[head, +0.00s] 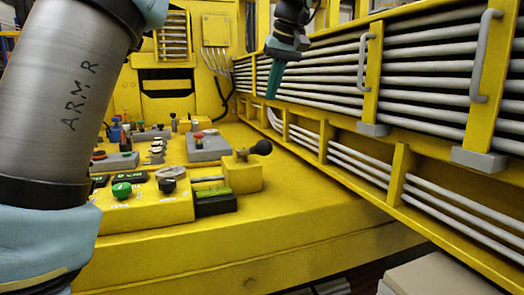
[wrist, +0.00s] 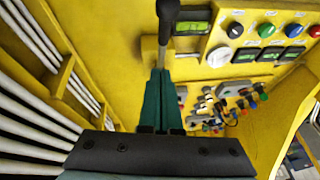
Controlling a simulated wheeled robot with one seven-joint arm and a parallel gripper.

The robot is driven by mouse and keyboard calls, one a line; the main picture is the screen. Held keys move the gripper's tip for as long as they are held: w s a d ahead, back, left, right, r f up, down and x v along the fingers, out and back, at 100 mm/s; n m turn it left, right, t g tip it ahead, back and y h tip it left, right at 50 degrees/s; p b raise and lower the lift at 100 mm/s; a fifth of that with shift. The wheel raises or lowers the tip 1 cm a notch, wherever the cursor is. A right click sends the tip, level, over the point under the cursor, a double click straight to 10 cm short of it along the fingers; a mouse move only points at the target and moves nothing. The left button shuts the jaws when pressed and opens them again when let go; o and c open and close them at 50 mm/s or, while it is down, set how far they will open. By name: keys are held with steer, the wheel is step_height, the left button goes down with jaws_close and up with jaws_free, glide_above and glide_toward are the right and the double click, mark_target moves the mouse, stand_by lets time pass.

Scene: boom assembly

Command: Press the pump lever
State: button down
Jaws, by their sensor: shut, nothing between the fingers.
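The pump lever is most likely the short lever with a round black knob (head: 262,147) on a yellow block (head: 240,172) at the right end of the console. In the wrist view its dark knob (wrist: 168,10) shows at the top edge, with the stem running down toward my fingertips. My gripper (head: 270,96) has teal fingers, closed together and empty, pointing down. In the head view it hangs above the knob with a visible gap. In the wrist view the fingertips (wrist: 160,71) overlap the stem's lower end; I cannot tell whether they touch.
Racks of grey pipes (head: 330,70) with grey handles (head: 365,60) line the right side, close to my gripper. Left of the lever, the console carries a green knob (head: 121,190), a dark knob (head: 167,185) and a grey control box (head: 208,147). The yellow deck right of the lever is bare.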

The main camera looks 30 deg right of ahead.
steer(key=shift+s+r+t+b, duration=0.3)
steer(key=shift+s+r+b, duration=0.3)
steer(key=shift+r, duration=0.1)
steer(key=shift+f, duration=0.1)
steer(key=p, duration=0.1)
glide_toward(251, 150)
steer(key=w+d, duration=0.2)
steer(key=w, duration=0.1)
steer(key=f, duration=0.1)
steer(key=s+f, duration=0.1)
steer(key=f, duration=0.1)
steer(key=shift+s+a, duration=0.25)
steer(key=shift+a, duration=0.1)
steer(key=shift+f, duration=0.25)
